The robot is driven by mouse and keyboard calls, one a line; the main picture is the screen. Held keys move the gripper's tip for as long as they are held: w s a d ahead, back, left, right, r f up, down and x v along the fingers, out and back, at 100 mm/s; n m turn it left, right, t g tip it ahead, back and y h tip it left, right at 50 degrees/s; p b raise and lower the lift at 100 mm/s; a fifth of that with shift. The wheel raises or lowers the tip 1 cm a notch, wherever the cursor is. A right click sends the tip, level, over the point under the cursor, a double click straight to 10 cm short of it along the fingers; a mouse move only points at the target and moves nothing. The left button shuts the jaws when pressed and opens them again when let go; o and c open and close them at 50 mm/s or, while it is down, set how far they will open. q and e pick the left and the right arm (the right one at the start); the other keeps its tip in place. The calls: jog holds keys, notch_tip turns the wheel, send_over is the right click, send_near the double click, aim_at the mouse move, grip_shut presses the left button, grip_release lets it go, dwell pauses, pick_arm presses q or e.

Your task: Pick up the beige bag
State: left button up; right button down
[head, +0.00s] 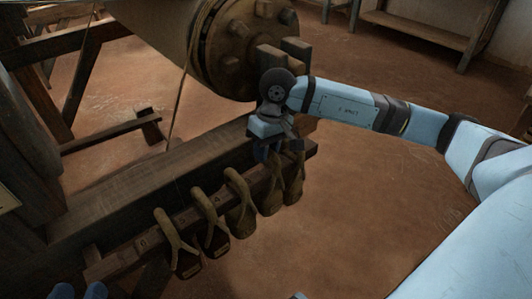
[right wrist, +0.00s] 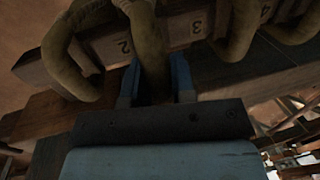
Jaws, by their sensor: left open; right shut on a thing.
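Several dull beige-brown bags hang by looped straps from a wooden rail (head: 130,258) in the head view. One hanging bag (head: 270,201), second from the rail's far end, is right below my right gripper (head: 268,151). In the right wrist view, the blue fingers of the right gripper (right wrist: 156,84) are shut on its strap (right wrist: 150,45). The bag's lower part is hidden in that view. The bags look alike in colour in this dim light. My left gripper (head: 79,292) is open and empty at the bottom left edge, apart from the bags.
Neighbouring bags hang close on both sides, one at the far end (head: 295,186) and one nearer (head: 242,219). A thick wooden beam (head: 150,185) runs behind the rail. A large roller with a bolted end (head: 245,45) stands just beyond.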

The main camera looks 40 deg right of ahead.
jog(key=shift+r, duration=0.65)
jog(key=shift+s+f, duration=0.15)
jog(key=shift+s, duration=0.15)
jog(key=shift+s+d+p, duration=0.15)
jog(key=shift+s+p, duration=0.15)
jog(key=shift+s, duration=0.4)
pick_arm(q)
jog(key=p, duration=0.1)
jog(key=r+n, duration=0.1)
jog(key=s+r+p, duration=0.1)
jog(key=shift+d+r+p, duration=0.25)
jog(key=shift+p, duration=0.05)
pick_arm(e)
jog(key=s+d, duration=0.1)
jog(key=s, duration=1.5)
pick_arm(q)
jog(key=shift+a, duration=0.1)
